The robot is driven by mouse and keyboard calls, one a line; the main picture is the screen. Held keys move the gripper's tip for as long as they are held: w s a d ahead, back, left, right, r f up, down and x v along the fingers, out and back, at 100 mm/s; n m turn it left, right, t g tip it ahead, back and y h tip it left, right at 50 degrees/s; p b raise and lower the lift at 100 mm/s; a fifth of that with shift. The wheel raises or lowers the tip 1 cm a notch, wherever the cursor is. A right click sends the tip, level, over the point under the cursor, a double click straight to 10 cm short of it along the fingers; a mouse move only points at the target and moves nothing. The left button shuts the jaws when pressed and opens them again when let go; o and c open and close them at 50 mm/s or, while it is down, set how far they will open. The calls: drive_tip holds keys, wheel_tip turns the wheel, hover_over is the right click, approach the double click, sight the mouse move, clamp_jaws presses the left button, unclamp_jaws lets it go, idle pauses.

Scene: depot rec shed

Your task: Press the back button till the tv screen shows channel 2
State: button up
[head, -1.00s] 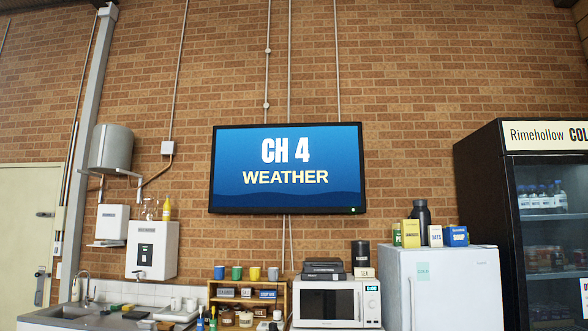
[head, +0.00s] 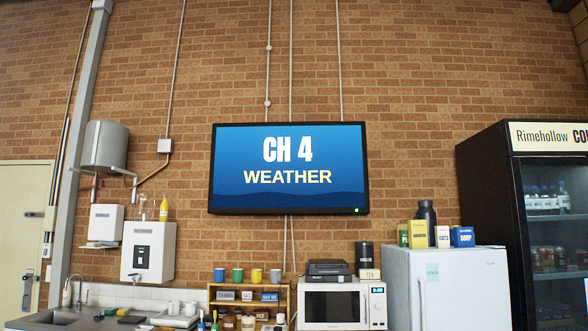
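The TV screen (head: 288,195) hangs on the brick wall in the middle of the head view. It is lit blue and reads "CH 4 WEATHER". A small green light glows at its lower right edge. I cannot make out a back button or a remote control in this view. My gripper is not in view.
Below the TV stand a shelf with mugs (head: 247,306), a microwave (head: 332,307) and a white fridge (head: 450,290) with boxes on top. A dark drinks cooler (head: 487,200) is at right. A sink counter (head: 60,317) and a door (head: 22,225) are at left.

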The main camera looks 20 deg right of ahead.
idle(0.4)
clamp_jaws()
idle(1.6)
